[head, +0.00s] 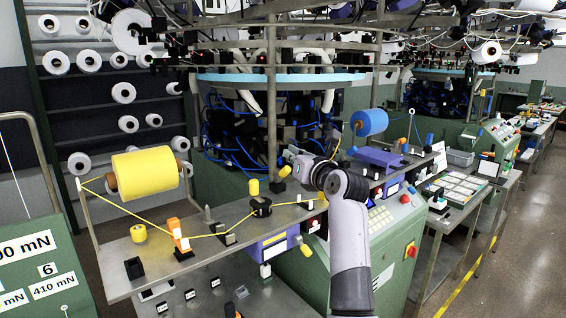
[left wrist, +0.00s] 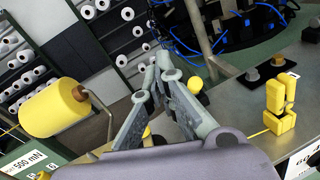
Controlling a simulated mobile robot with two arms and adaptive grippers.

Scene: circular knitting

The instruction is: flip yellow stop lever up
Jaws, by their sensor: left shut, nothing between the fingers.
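A small yellow lever-like tab (head: 305,249) points down at the right end of the purple unit (head: 275,246) below the shelf edge in the head view; I take it to be the stop lever. My left gripper (head: 291,154) is shut and empty above the shelf, up and left of its wrist, clear of that tab. In the left wrist view the finger tips (left wrist: 162,66) meet. An upright yellow piece (left wrist: 280,104) stands to their right; I cannot tell if it is the lever. My right gripper is not in view.
A yellow yarn cone (head: 145,172) feeds a thread along the metal shelf (head: 200,251), past an orange guide (head: 177,234) and a black guide (head: 260,206). Yellow knobs (head: 254,187) stand near the gripper. The knitting machine (head: 280,110) is behind. The floor at right is clear.

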